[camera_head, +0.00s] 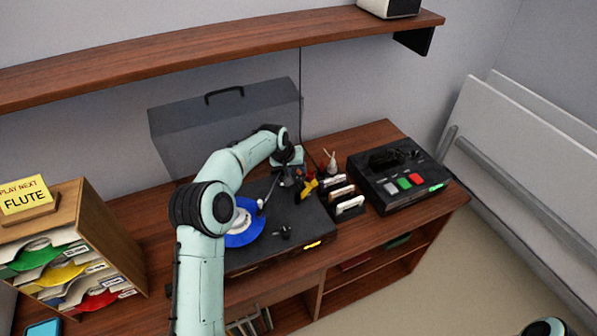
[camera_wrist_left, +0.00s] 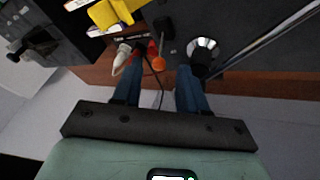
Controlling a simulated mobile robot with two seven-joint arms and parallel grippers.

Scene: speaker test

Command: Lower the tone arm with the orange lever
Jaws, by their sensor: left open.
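The record player (camera_head: 312,228) is a dark deck with a blue record (camera_head: 243,236) on it. The silver tone arm shows in the left wrist view (camera_wrist_left: 262,42), running right from its round base (camera_wrist_left: 203,50). An orange lever tip (camera_wrist_left: 158,63) shows between my left gripper's fingers in that view, with a gap on both sides. My left gripper (camera_wrist_left: 160,82) is open and empty; in the head view it hangs over the deck's back corner, where the lever cannot be made out. Whether the tone arm is raised cannot be told. My right gripper is out of view.
A yellow object (camera_head: 306,188) and a holder with white items (camera_head: 350,207) stand close to the gripper. A black box with coloured buttons (camera_head: 400,180) stands right. A sleeve rack (camera_head: 112,240) with a "FLUTE" card (camera_head: 26,196) is left. A shelf (camera_head: 200,55) hangs above.

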